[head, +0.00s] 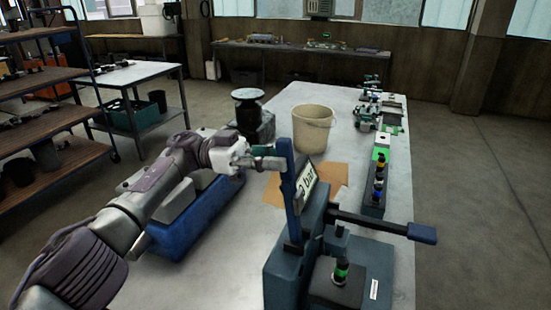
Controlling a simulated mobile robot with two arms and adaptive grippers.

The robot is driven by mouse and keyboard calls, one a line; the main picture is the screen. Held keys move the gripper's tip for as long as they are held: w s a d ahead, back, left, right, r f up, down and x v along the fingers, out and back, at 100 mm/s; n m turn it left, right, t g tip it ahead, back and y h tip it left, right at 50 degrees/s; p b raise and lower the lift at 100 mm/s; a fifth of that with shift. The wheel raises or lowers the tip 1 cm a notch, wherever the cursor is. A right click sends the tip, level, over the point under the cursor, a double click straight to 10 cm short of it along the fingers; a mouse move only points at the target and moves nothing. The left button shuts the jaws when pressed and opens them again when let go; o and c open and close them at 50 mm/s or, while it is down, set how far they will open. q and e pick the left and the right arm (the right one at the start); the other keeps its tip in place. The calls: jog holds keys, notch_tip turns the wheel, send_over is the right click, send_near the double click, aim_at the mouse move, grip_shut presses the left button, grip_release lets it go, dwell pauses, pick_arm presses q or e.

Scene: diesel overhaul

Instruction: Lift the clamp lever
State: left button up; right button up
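A blue-grey test stand (292,268) with a tilted gauge plate (306,186) ending in "bar" stands at the front of the table. A black bar with a blue grip (422,234) sticks out to the right from it, nearly level. A blue upright bar (290,205) rises at its left side. I cannot tell which of the two is the clamp lever. A small part with a green band (341,272) stands upright in the stand's front block. My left gripper (274,163) is close to the upright bar's upper end; contact and finger opening are unclear. My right gripper is not in view.
A blue bin (168,243) with grey contents lies under my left arm. A beige bucket (313,130) and a black round-topped object (249,112) stand behind. Brown sheets (334,174) lie mid-table. A rack with several small parts (373,199) runs along the right edge.

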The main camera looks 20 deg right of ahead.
pick_arm(q)
jog(key=o, duration=0.5)
jog(key=shift+d, duration=0.1)
jog(key=shift+c, duration=0.2)
notch_tip(320, 180, up, 10)
dwell(0.3)
